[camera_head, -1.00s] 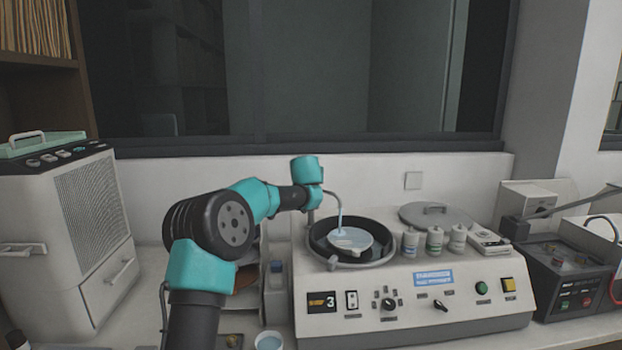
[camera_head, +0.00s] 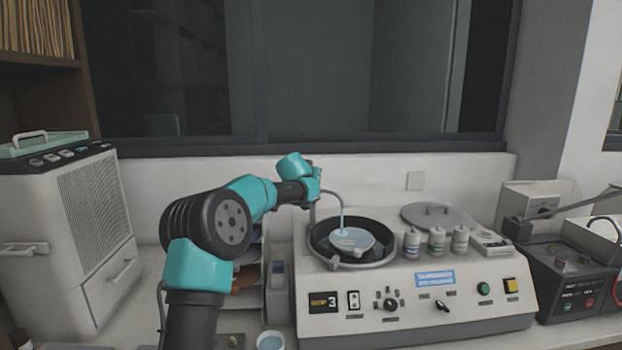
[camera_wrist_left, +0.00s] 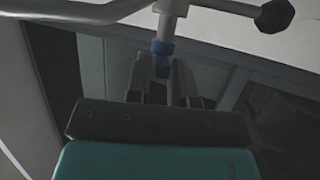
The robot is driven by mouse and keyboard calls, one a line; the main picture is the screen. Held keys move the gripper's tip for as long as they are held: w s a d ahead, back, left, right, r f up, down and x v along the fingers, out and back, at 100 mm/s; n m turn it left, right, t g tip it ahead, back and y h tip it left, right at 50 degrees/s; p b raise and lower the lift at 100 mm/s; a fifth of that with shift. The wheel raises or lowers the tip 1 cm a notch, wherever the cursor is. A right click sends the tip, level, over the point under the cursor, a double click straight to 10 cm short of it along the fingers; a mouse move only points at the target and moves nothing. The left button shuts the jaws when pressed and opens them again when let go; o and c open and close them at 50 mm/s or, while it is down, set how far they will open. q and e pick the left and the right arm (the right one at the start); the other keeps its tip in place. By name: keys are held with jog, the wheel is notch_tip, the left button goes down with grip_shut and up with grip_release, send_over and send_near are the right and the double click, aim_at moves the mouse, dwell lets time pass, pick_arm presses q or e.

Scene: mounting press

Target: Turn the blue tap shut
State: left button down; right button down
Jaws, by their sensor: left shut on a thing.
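The blue tap (camera_wrist_left: 162,58) shows in the left wrist view on an upright metal pipe (camera_wrist_left: 170,25), with a blue collar and a narrow blue handle below it. My left gripper (camera_wrist_left: 161,84) is shut on the handle, one dark finger on each side. In the head view my left arm hides the tap and the fingertips. A thin curved spout (camera_head: 333,193) comes out past the wrist. A pale blue water stream (camera_head: 342,215) falls from it into the round black basin (camera_head: 318,240). My right gripper is in no view.
The basin sits in a light grey press console (camera_head: 450,308) with knobs and buttons. Several small bottles (camera_head: 436,242) and a round lid (camera_head: 437,215) are on its top. A shelf rack (camera_head: 248,275) stands close behind my arm. A wall rises behind.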

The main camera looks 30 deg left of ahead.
pick_arm(q)
jog(key=c, duration=1.2)
grip_release()
jog(key=v, duration=1.7)
jog(key=shift+s, duration=0.2)
